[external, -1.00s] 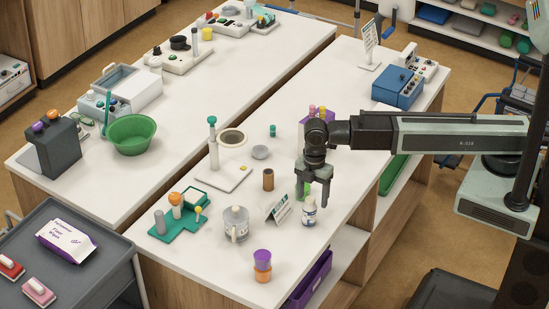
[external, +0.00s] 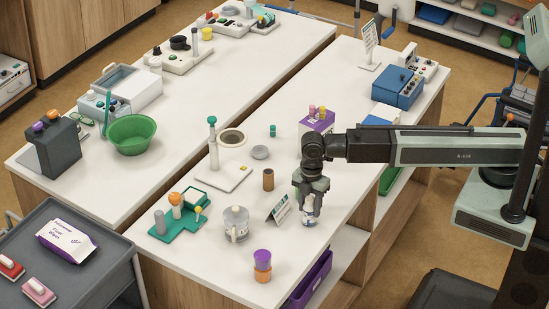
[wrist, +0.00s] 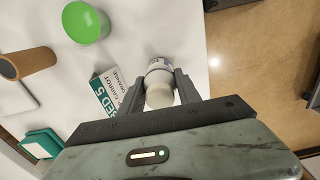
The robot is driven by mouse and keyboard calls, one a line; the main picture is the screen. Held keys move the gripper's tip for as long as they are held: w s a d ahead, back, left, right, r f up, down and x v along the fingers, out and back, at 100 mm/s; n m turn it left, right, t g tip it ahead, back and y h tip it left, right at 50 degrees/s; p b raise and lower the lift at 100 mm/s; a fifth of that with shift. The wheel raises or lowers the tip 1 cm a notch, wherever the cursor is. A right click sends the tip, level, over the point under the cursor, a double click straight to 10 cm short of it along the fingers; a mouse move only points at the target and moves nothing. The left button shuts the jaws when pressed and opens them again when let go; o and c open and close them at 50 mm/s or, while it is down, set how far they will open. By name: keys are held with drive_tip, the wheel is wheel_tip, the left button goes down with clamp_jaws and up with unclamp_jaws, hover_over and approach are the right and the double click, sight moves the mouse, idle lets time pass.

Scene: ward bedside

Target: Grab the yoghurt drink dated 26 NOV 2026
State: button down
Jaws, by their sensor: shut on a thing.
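A small white bottle (external: 309,215) with a dark blue label band stands near the right edge of the white counter. It also shows in the wrist view (wrist: 158,92), cap toward the camera. Its date cannot be read. My gripper (external: 308,206) points down around the bottle and is shut on it, one finger on each side in the wrist view (wrist: 161,82). A green-topped item (wrist: 86,22) stands nearby in the wrist view. My gripper hides it in the external view.
A card reading "BED 5" (wrist: 110,92) stands just left of the bottle. A clear jug (external: 236,224), a brown cylinder (external: 268,180) and a purple-and-orange cup stack (external: 262,266) are also near. The counter's right edge is close.

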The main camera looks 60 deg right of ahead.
wheel_tip(320, 180, up, 10)
drive_tip(key=p, duration=1)
drive_tip(key=shift+r, duration=0.15)
